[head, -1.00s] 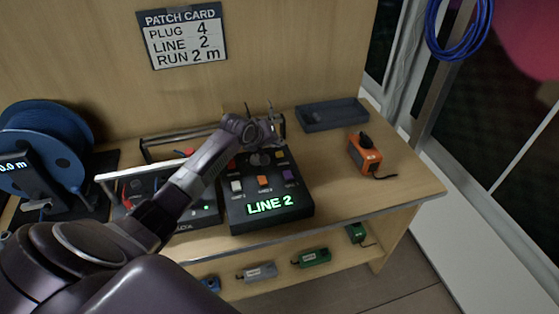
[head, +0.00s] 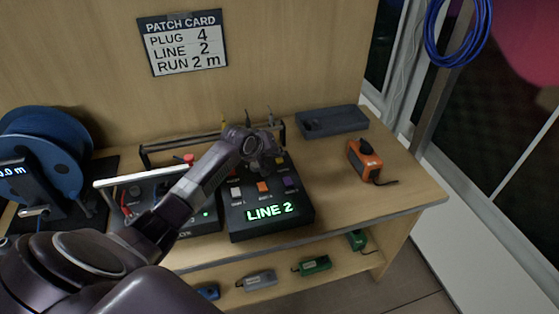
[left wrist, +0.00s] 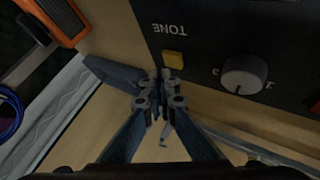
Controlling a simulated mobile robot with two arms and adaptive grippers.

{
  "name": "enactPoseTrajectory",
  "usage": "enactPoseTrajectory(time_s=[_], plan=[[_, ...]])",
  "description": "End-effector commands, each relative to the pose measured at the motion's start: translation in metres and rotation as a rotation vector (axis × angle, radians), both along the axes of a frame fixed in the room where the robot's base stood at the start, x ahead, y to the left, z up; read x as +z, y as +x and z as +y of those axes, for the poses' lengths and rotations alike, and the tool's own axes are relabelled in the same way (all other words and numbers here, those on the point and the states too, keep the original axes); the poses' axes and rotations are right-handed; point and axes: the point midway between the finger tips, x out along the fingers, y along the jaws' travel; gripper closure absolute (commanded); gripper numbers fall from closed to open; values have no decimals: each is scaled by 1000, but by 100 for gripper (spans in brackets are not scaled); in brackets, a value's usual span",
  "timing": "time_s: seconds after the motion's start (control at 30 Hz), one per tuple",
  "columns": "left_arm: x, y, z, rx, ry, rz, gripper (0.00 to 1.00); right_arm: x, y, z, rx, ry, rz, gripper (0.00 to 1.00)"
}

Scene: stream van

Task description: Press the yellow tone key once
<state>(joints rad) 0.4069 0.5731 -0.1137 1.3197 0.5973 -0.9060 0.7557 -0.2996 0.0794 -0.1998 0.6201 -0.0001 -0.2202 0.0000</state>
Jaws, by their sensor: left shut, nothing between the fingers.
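The yellow tone key (head: 280,160) is at the far right corner of the black control box (head: 240,228). In the left wrist view the yellow key (left wrist: 173,59) sits beside the upside-down word TONE. My left gripper (head: 270,147) is over the far part of the box, close to the key. In the left wrist view its fingertips (left wrist: 161,74) are together and empty, just below the key in the picture. I cannot tell whether they touch it. My right gripper is not in view.
White (head: 236,192), orange (head: 263,187) and purple (head: 291,184) keys sit nearer the front, above a LINE 2 display. A grey knob (left wrist: 243,74) is near the yellow key. An orange device (head: 364,160) and a grey tray (head: 332,122) stand to the right.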

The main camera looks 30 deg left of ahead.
Motion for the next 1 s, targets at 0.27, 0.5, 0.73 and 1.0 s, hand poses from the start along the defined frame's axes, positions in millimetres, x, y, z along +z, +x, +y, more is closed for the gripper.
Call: enactPoseTrajectory(time_s=[0.27,0.5,0.73,1.0], plan=[[0,0,0,0,0,0,100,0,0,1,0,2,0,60],[0,0,0,0,0,0,100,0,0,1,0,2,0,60],[-5,0,0,-1,-1,1,100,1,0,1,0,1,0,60],[-9,0,0,0,0,0,100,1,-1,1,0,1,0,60]])
